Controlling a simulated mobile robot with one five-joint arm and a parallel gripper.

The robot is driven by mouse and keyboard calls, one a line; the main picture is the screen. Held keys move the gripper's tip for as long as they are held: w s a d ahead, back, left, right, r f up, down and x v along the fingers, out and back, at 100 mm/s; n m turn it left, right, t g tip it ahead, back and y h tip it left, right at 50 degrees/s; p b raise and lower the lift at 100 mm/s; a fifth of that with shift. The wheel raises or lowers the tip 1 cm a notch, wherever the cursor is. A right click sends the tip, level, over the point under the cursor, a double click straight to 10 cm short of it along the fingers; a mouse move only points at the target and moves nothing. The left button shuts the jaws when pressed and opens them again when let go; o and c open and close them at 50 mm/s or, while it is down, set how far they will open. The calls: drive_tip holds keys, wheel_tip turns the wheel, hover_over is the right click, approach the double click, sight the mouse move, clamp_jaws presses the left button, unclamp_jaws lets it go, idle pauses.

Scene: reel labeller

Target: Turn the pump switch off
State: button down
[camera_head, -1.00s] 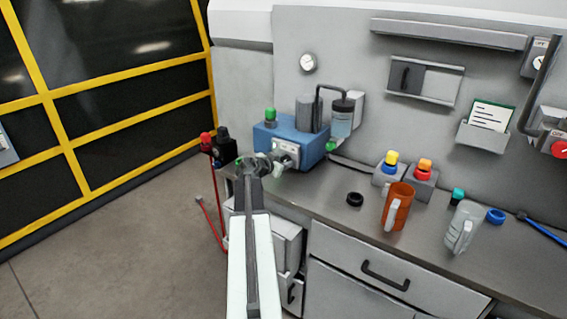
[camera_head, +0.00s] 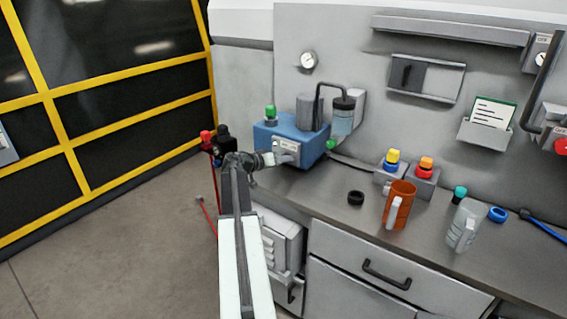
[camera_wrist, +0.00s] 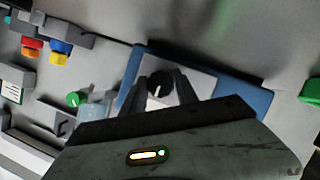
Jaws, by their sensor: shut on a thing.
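The pump is a blue box (camera_head: 309,145) on the left part of the counter, with a pale switch plate on its front. In the wrist view the pump switch (camera_wrist: 160,82) is a round black knob with a white pointer line, on a light plate (camera_wrist: 204,83) on the blue body. My gripper (camera_wrist: 163,88) has a finger on either side of the knob and is shut on it. In the head view my gripper (camera_head: 281,155) is at the pump's front and hides the knob. The plate's markings are too small to read.
A green button (camera_head: 270,112) tops the pump. A red-capped and a black-capped post stand left of it. To the right are a black ring (camera_head: 355,198), an orange mug (camera_head: 398,205), a grey mug (camera_head: 465,224) and button boxes. The counter front between is clear.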

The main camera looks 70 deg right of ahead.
drive_tip(key=n+g+b, duration=0.1)
drive_tip(key=n, duration=0.1)
drive_tip(key=n+g+b, duration=0.1)
drive_tip(key=b, duration=0.1)
drive_tip(key=shift+f+n, duration=0.35)
drive_tip(key=shift+n, duration=0.05)
drive_tip(key=shift+r+n+g+h+b, duration=0.15)
drive_tip(key=shift+n+g+h+b, duration=0.35)
drive_tip(key=shift+n+g+b, duration=0.7)
drive_tip(key=shift+n, duration=0.5)
drive_tip(key=shift+r, duration=0.1)
drive_tip(key=c, duration=0.9)
unclamp_jaws()
drive_tip(key=shift+c, duration=0.2)
drive_tip(key=shift+w+a, duration=0.1)
drive_tip(key=v, duration=0.7)
drive_tip(key=shift+w+a, duration=0.15)
drive_tip(key=shift+a, duration=0.15)
